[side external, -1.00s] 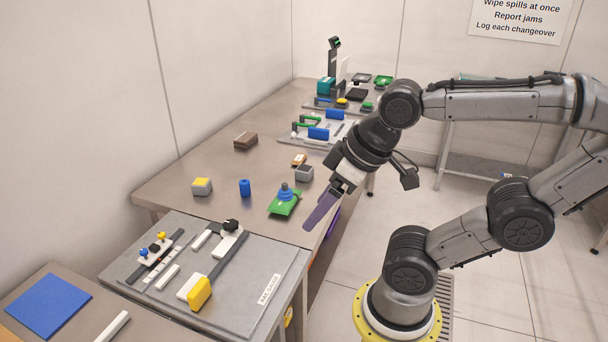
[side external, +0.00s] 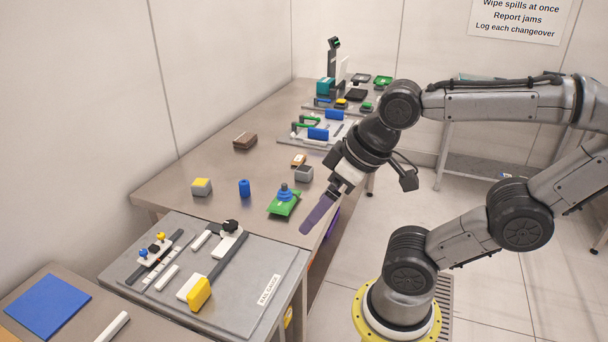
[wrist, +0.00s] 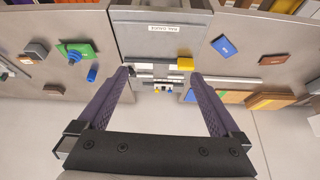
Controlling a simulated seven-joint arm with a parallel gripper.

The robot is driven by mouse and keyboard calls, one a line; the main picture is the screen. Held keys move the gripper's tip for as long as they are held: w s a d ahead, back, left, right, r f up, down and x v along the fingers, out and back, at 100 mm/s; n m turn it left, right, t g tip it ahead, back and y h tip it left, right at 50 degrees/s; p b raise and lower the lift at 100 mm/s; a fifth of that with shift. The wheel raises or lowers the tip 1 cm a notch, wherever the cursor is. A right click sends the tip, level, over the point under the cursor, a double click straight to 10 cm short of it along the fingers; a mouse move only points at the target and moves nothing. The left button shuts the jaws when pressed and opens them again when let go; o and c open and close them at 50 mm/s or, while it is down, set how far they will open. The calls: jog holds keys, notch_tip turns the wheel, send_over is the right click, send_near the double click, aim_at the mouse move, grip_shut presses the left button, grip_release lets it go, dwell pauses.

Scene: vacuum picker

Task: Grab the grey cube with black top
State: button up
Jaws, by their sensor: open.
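The grey cube with the dark top (side external: 304,174) stands on the long bench near its right edge, just beyond the green block with the blue knob (side external: 285,201). In the wrist view the cube (wrist: 36,50) appears at the upper left, left of the green block (wrist: 77,51). My gripper (side external: 305,230) hangs over the bench's right edge, nearer the camera than the cube and apart from it. In the wrist view my gripper (wrist: 160,75) has its two purple fingers spread wide, with nothing held between them.
A blue cylinder (side external: 244,188) and a grey cube with yellow top (side external: 201,187) stand left of the green block. A small orange-and-white piece (side external: 298,160) lies behind the dark-topped cube. A grey gauge panel (side external: 250,285) is nearer the camera. A brown block (side external: 245,141) sits farther back.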

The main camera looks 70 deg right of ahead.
jog(key=w+d+r+m+h, duration=0.1)
jog(key=w+d+r+m, duration=0.25)
jog(key=w+r, duration=0.2)
jog(key=w+d+r+m+h, duration=0.1)
jog(key=w+d+r+m, duration=0.25)
jog(key=w, duration=0.35)
jog(key=w+d+m+h, duration=0.2)
jog(key=w+d+m, duration=0.2)
jog(key=w+d, duration=0.2)
jog(key=m+g, duration=0.6)
jog(key=m, duration=0.1)
send_over(304, 168)
jog(key=a, duration=0.3)
jog(key=f, duration=2.6)
jog(key=shift+w+d+f, duration=0.15)
jog(key=shift+d+f, duration=0.05)
jog(key=shift+f, duration=0.15)
jog(key=shift+h, duration=0.3)
jog(key=shift+x, duration=3.05)
jog(key=c, duration=1.5)
jog(key=shift+r, duration=0.1)
